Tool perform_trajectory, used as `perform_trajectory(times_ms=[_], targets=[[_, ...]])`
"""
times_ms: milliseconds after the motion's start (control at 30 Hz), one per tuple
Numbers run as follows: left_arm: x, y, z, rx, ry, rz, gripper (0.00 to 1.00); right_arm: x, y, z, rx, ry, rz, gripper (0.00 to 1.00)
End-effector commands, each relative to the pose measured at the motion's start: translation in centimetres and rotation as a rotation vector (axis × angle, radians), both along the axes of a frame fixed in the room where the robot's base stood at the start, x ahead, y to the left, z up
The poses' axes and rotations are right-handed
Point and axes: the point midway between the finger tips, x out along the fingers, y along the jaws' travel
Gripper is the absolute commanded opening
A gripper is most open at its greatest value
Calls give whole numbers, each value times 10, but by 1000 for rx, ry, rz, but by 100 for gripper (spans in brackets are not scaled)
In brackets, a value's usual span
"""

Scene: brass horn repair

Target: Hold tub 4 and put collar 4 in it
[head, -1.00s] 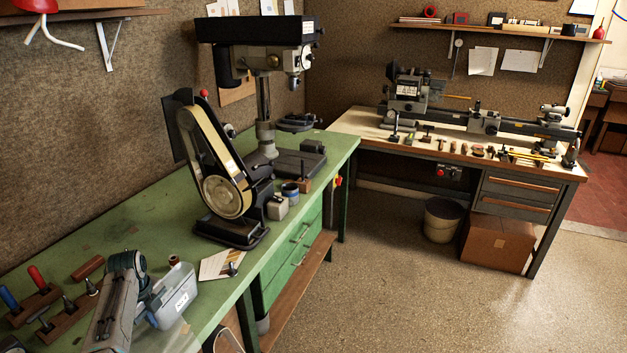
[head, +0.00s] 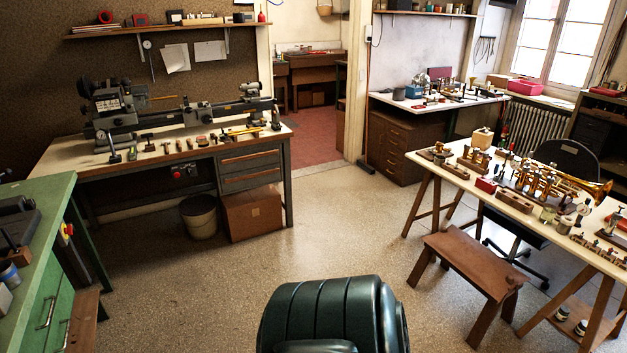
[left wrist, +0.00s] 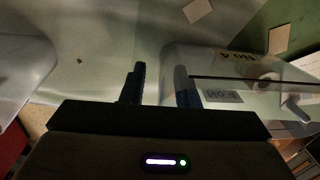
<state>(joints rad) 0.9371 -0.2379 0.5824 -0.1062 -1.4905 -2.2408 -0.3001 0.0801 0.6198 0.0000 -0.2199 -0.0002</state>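In the left wrist view a clear, see-through tub (left wrist: 235,75) with dark lettering, seemingly "NO. 4", and a small label fills the right half. My left gripper (left wrist: 160,87) is at the tub's near left side, with its two dark fingers apart. The right finger overlaps the tub and looks blurred through its wall; the left finger is outside. I see nothing clamped in the gap. The head view shows neither the tub nor either gripper. I cannot pick out collar 4 in any view.
A white-topped trestle table (head: 415,155) at right carries a brass horn (head: 555,185) and small parts. A wooden bench (head: 475,262) stands before it. The lathe bench (head: 68,157) is at left, the green bench (head: 48,205) at far left. The floor (head: 340,225) between is open.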

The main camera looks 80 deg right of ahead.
Motion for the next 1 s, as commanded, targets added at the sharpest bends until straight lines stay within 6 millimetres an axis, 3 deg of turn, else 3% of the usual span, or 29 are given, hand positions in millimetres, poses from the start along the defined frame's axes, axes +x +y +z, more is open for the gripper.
perform_trajectory(times_ms=[167, 400, 600, 800, 1000], targets=[[0, 0, 20, -1, -3, 0, 28, 0, 0, 0, 0, 0, 0, 40], [-2, 3, 72, 0, -6, 0, 28, 0, 0, 0, 0, 0, 0, 40], [-3, 4, 105, 0, -3, 0, 28, 0, 0, 0, 0, 0, 0, 40], [-4, 4, 118, 0, -1, -1, 28, 0, 0, 0, 0, 0, 0, 40], [-4, 4, 119, 1, -1, -1, 28, 0, 0, 0, 0, 0, 0, 40]])
